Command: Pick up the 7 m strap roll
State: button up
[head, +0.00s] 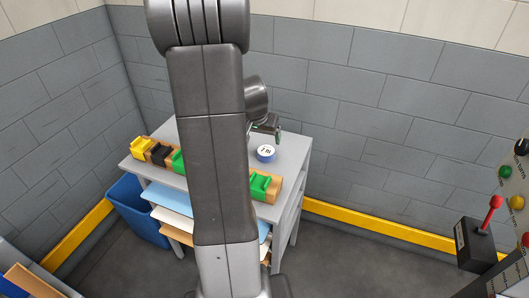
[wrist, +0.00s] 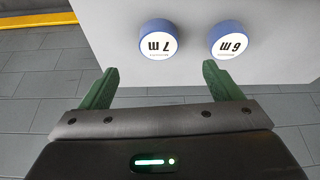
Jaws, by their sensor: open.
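The 7 m strap roll (wrist: 158,39) is a short blue cylinder with a white labelled top. In the wrist view it lies on the light grey table top, just beyond and between my fingertips, apart from them. One blue roll with a white label (head: 266,153) also shows in the head view on the table; its label appears to read 7 m. My gripper (wrist: 158,78) is open and empty, its two green fingers spread. In the head view my gripper (head: 272,127) is partly hidden behind my own arm.
A similar 6 m roll (wrist: 228,40) stands right of the 7 m roll. The grey table (head: 296,150) carries a wooden rack (head: 275,190) with yellow, black and green holders along its front. A blue bin (head: 130,205) stands left. Block walls rise behind; a red-knobbed lever box (head: 470,243) is at right.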

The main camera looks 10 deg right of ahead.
aim_at(266, 150)
jog(key=shift+d+p+x, duration=0.2)
jog(key=shift+p+x, duration=0.2)
jog(key=shift+x, duration=4.65)
jog(key=shift+w, duration=0.1)
jog(key=shift+c, duration=0.3)
jog(key=c, duration=1.1)
